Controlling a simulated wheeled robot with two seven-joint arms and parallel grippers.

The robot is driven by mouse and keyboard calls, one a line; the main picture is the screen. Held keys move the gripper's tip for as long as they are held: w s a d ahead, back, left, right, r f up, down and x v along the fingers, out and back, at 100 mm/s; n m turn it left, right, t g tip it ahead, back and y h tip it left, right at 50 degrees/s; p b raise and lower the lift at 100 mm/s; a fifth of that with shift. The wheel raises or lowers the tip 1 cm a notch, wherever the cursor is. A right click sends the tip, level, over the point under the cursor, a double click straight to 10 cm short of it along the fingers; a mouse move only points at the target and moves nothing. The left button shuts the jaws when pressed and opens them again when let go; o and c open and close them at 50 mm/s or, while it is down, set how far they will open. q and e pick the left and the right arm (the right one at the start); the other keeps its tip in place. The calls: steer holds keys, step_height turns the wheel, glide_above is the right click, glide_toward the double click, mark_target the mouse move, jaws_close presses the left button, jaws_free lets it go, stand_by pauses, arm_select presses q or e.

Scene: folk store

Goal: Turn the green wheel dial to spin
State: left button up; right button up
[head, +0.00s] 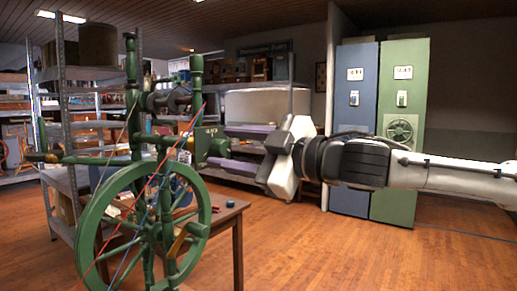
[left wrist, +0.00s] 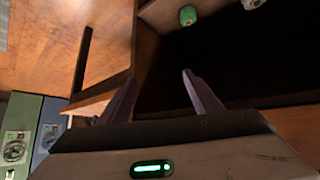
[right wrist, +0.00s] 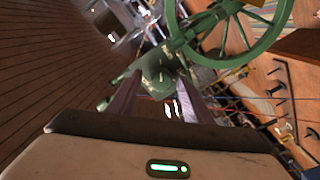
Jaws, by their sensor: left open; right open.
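A green spinning wheel (head: 90,222) stands at left in the head view, with a large spoked rim and red and blue cords. A green fitting with small lettering (head: 211,143) is on the right of its upper frame. My right gripper (head: 217,147) is open, with its purple fingers close to this fitting. In the right wrist view the green fitting (right wrist: 160,78) shows between the fingertips (right wrist: 155,80), and the wheel rim (right wrist: 180,45) is above it. Contact is unclear. My left gripper (left wrist: 154,74) is open and empty, outside the head view.
A wooden table (head: 236,213) stands behind the wheel, with small items on it. Metal shelves (head: 62,100) line the back. Blue (head: 350,150) and green (head: 415,75) lockers stand at right; the green one bears a round fitting (head: 400,132). The wooden floor in front is clear.

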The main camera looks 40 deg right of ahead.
steer(key=shift+s+r, duration=0.25)
steer(key=shift+s, duration=0.25)
steer(key=shift+s+d+f, duration=0.1)
steer(key=shift+s+d, duration=0.45)
steer(key=shift+s, duration=0.1)
steer(key=shift+s+a, duration=0.1)
steer(key=shift+s, duration=0.5)
arm_select(q)
steer(key=shift+s+d+f+b, duration=0.1)
steer(key=shift+s+f+b, duration=0.05)
steer(key=shift+f+b, duration=2.65)
arm_select(e)
glide_toward(225, 146)
steer(key=shift+f+b, duration=0.1)
steer(key=shift+b, duration=0.35)
arm_select(q)
steer(key=shift+r, duration=0.55)
